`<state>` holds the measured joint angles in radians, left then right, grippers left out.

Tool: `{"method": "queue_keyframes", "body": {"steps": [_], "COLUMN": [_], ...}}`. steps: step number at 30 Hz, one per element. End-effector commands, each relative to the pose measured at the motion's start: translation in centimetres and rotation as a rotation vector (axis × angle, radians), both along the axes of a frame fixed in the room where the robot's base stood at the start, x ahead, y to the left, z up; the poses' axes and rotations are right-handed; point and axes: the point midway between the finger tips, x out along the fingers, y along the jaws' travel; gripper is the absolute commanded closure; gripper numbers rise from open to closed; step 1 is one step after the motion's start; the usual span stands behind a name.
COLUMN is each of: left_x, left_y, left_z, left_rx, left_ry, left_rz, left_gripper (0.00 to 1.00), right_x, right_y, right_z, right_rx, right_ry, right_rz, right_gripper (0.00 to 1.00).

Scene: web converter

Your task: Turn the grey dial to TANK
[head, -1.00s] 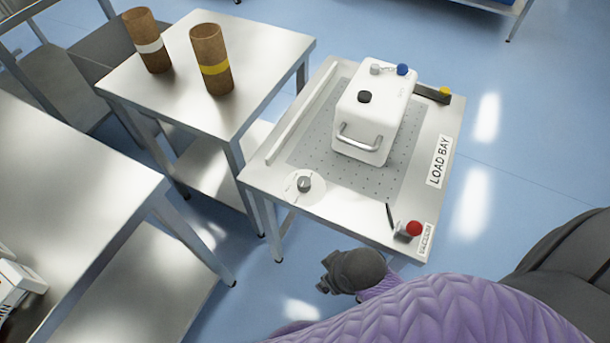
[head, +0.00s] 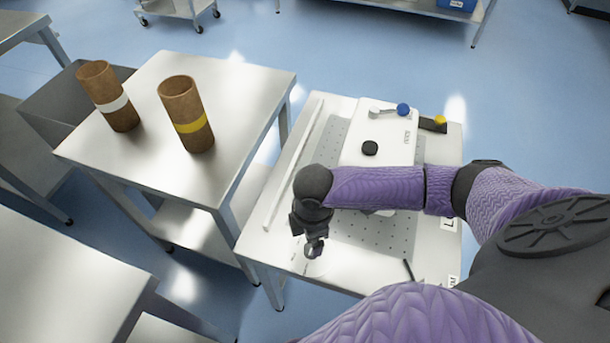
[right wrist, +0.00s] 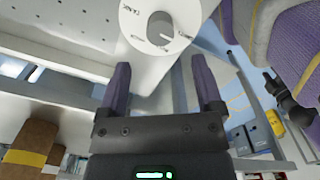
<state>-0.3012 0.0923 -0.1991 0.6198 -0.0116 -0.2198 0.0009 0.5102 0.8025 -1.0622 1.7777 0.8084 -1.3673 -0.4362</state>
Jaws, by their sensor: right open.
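The grey dial (right wrist: 160,28) sits at the centre of a round white plate (right wrist: 182,12) with small markings around its edge, in the right wrist view. A light pointer mark on the plate side points right; the small words are too blurred to read surely. My right gripper (right wrist: 160,78) is open and empty, its two fingers short of the dial and apart from it. In the head view my right gripper (head: 314,246) hangs over the table's near-left corner and hides most of the dial. My left gripper is not in view.
A white box machine (head: 385,135) with a black knob (head: 370,148) stands on the perforated table, partly behind my right arm. Two brown cylinders, one white-banded (head: 108,97) and one yellow-banded (head: 187,115), stand on the left steel table (head: 225,85).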

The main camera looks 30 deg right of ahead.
Motion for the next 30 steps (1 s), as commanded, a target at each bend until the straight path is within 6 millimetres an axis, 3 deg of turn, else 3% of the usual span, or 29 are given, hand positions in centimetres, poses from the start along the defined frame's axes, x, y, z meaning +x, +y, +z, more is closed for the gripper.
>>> {"method": "queue_keyframes", "body": {"steps": [1,3,7,18,30], "left_x": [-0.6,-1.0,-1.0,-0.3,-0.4], "left_y": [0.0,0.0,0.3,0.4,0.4], "left_z": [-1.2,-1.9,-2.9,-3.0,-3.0], "left_rx": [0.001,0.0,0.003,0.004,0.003], "left_ry": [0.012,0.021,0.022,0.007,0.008], "left_rz": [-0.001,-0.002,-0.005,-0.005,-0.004], "left_gripper": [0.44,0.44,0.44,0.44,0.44], "right_x": [-0.1,-0.1,-0.1,0.0,0.0], "right_y": [0.0,0.0,0.1,0.1,0.1], "right_z": [-1.9,-3.6,-5.8,-6.5,-6.5], "right_rx": [0.0,0.0,0.001,0.002,0.002], "right_ry": [0.004,0.003,0.002,-0.002,-0.002], "right_rz": [-0.001,0.0,-0.001,0.0,0.0], "right_gripper": [0.16,0.16,0.16,0.16,1.0]}}
